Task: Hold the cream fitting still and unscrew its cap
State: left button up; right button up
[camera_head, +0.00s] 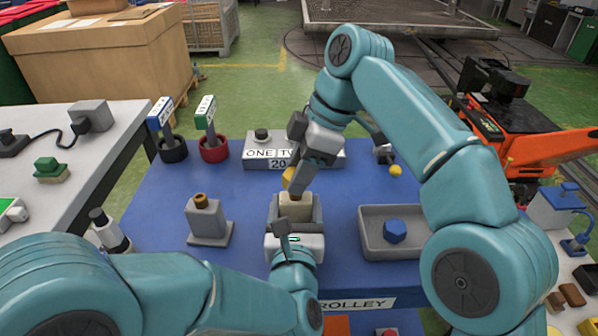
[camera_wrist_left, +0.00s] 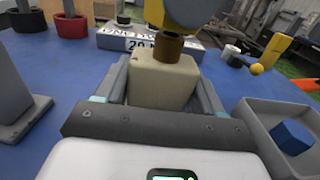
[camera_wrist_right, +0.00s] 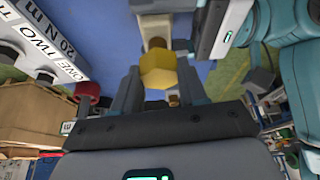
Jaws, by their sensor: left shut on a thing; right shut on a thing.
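The cream fitting (camera_head: 296,207) stands upright on the blue trolley top, between the fingers of my left gripper (camera_head: 296,213). In the left wrist view the cream block (camera_wrist_left: 160,82) has a grey finger on each side, and a brown neck (camera_wrist_left: 168,47) shows on top. The yellow cap (camera_head: 288,178) is above the neck; it also shows in the right wrist view (camera_wrist_right: 160,70). My right gripper (camera_wrist_right: 158,92) comes down from above and is shut on the cap. I cannot tell whether cap and neck still touch.
A grey fitting with a brown neck (camera_head: 207,222) stands to the left. A grey tray (camera_head: 376,214) with a blue hexagonal piece (camera_head: 395,231) lies to the right. A grey labelled block (camera_head: 262,152) and black and red cups (camera_head: 213,150) stand at the back.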

pick_arm(q)
jog(key=shift+f, duration=0.1)
dwell(0.3)
jog(key=o, duration=1.6)
jog(key=s, duration=0.7)
jog(key=shift+s+a, duration=0.15)
jog(key=shift+s, duration=0.15)
